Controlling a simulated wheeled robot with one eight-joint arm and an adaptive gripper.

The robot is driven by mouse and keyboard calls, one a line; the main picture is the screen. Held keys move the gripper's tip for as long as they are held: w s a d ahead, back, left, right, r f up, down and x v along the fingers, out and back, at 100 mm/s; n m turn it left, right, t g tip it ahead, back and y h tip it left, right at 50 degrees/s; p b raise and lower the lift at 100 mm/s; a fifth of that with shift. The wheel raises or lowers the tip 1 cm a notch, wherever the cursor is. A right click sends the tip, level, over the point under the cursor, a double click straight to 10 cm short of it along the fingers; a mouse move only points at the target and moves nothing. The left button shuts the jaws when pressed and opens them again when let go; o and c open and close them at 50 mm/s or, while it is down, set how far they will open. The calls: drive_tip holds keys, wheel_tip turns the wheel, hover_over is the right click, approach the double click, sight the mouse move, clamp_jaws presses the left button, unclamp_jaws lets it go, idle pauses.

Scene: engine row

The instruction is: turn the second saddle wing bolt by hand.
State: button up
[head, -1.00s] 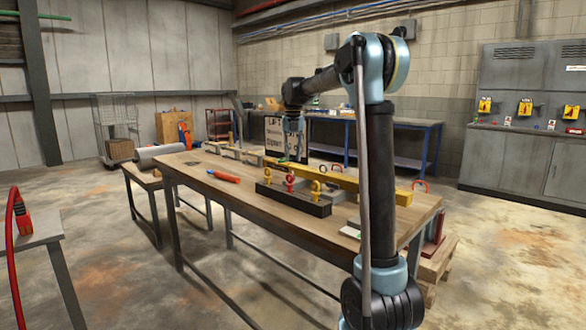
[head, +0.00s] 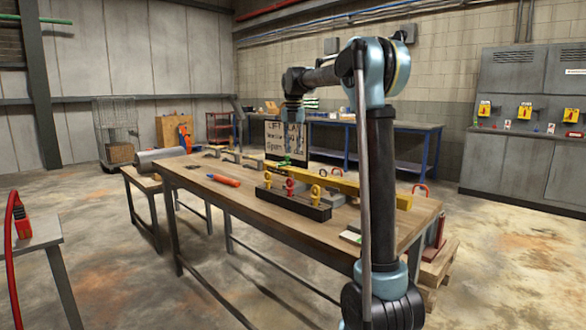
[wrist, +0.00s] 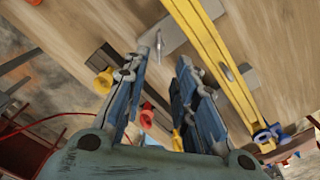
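A small silver upright piece (wrist: 158,45), possibly a saddle wing bolt, shows by a pale grey block (wrist: 168,32) in the wrist view. It is between the fingertips of my gripper (wrist: 167,56), nearer the left finger. The fingers stand apart; I see no contact, and the depth gap is unclear. In the head view my gripper (head: 291,140) hangs over the far side of the bench, by the yellow beam (head: 350,183). Grey saddle blocks (head: 235,156) stand in a row on the bench; which one is second is not clear.
A black block (head: 300,204) with red and yellow eye bolts stands near my gripper. An orange-handled tool (head: 223,180) lies on the wooden bench (head: 195,180). A sign board (head: 273,135) stands behind my gripper.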

wheel_tip(320, 180, up, 6)
drive_tip(key=m, duration=3.3)
drive_tip(key=f, duration=1.7)
drive_tip(key=shift+s+f, duration=0.35)
